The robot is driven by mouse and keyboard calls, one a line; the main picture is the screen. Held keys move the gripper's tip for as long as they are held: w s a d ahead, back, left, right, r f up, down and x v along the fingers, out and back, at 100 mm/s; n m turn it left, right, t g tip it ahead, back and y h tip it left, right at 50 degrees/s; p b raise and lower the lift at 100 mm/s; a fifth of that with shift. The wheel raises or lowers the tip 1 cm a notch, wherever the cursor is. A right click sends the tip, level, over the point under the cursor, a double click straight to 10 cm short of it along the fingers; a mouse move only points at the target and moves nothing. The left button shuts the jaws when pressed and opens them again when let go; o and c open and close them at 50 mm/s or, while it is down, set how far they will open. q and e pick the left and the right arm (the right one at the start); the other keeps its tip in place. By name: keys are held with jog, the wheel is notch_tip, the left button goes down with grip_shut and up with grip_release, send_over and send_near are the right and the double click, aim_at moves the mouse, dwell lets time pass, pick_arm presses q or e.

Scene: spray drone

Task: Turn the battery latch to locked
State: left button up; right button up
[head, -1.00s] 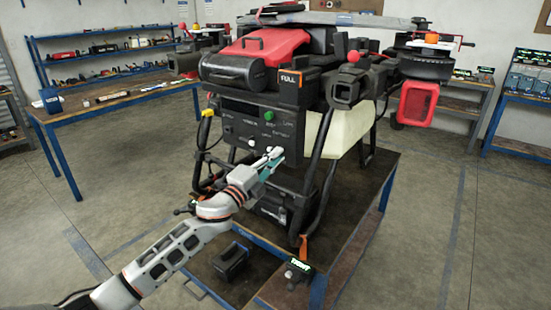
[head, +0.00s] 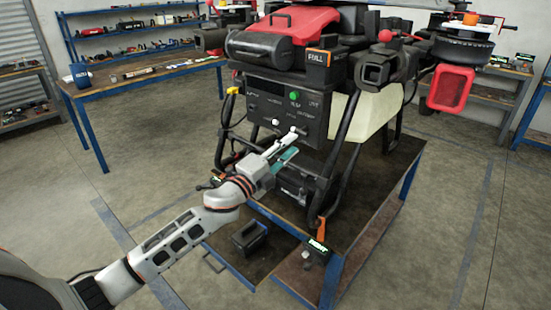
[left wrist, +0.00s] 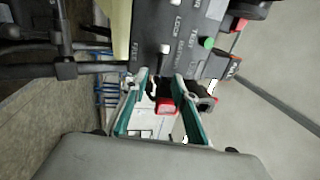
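The drone's dark control panel (head: 262,108) has a green button (head: 294,95), a white knob (head: 276,121) and small labels. The left wrist view shows this panel (left wrist: 178,30) turned sideways, with LOCK, TEST and BATTERY readable, a green button (left wrist: 206,42) and a white knob (left wrist: 165,48). I cannot tell for sure which part is the battery latch. My left gripper (head: 290,143) is at the panel's lower right part, which its fingers partly hide. In the left wrist view its teal-lined fingers (left wrist: 165,88) are apart, with nothing clearly held between them. My right gripper is out of view.
The drone stands on a blue-framed cart (head: 370,215). Its black landing legs (head: 345,160) rise beside my left gripper. Open floor lies left of the cart.

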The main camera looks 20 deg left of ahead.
pick_arm(q)
jog(key=v, duration=0.7)
dwell(0.3)
jog(key=s+d+f+n+g+y, duration=0.2)
jog(key=s+f+n+g, duration=0.2)
jog(key=s+f+n, duration=0.5)
jog(key=s+d+f+n+g+y, duration=0.2)
jog(key=s+f+n, duration=0.6)
jog(key=s+f, duration=1.3)
notch_tip(320, 180, down, 6)
jog(key=shift+d+n+g, duration=0.4)
jog(key=shift+d+g, duration=0.3)
jog(key=shift+g, duration=0.4)
